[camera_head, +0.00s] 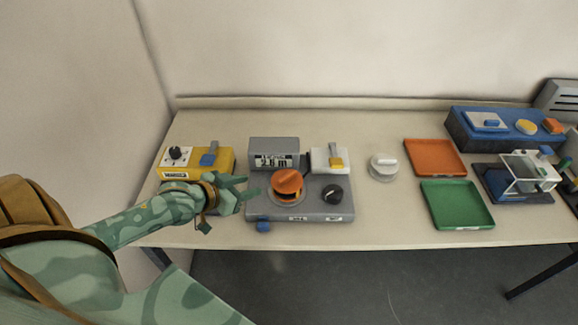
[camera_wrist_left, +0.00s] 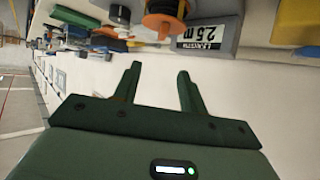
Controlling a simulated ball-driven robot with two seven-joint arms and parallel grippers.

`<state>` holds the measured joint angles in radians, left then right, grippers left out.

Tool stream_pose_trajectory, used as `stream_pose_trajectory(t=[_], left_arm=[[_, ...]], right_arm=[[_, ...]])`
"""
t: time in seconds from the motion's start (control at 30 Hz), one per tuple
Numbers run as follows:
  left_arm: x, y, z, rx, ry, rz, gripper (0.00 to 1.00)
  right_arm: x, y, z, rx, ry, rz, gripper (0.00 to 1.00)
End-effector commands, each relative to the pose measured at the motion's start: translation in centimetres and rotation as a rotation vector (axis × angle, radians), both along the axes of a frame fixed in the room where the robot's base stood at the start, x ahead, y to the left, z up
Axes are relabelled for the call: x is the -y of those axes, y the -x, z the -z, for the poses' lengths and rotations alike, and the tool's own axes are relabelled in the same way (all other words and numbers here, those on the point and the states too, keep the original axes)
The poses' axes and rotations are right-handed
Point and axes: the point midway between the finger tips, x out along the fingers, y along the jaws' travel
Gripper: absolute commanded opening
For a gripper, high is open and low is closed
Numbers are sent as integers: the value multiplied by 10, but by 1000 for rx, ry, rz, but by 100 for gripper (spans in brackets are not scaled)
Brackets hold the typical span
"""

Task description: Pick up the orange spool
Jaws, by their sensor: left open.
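The orange spool (camera_head: 288,181) sits upright on a round mount on the grey machine (camera_head: 325,207), left of its dark knob. In the left wrist view the spread fingers of my left gripper (camera_wrist_left: 159,70) point toward the spool, with a gap between. My right gripper is not seen.
A yellow box (camera_head: 212,157) with a knob is behind my left wrist. A display block marked 2.5 m (camera_head: 274,150) stands behind the spool. A white spool (camera_head: 383,166), an orange tray (camera_head: 435,157) and a green tray (camera_head: 457,204) lie to the right. Blue equipment (camera_head: 459,127) is further right.

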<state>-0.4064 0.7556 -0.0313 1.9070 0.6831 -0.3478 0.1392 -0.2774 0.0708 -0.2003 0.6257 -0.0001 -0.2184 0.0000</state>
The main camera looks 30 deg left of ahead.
Motion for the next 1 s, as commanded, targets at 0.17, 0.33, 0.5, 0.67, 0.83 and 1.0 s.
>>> stream_pose_trajectory(t=[0.17,0.33,0.5,0.67,0.83,1.0], left_arm=[[7,-22,14,-9,32,-11,42],[15,-59,36,-9,31,-12,42],[22,-85,52,-10,29,-11,42],[23,-95,57,-12,28,-11,42],[22,-116,74,-11,26,-11,42],[25,-135,84,-11,27,-11,42]], right_arm=[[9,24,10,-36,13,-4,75],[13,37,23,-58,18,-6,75],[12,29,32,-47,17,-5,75],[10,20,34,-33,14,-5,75],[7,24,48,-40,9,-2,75],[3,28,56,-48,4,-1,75]])
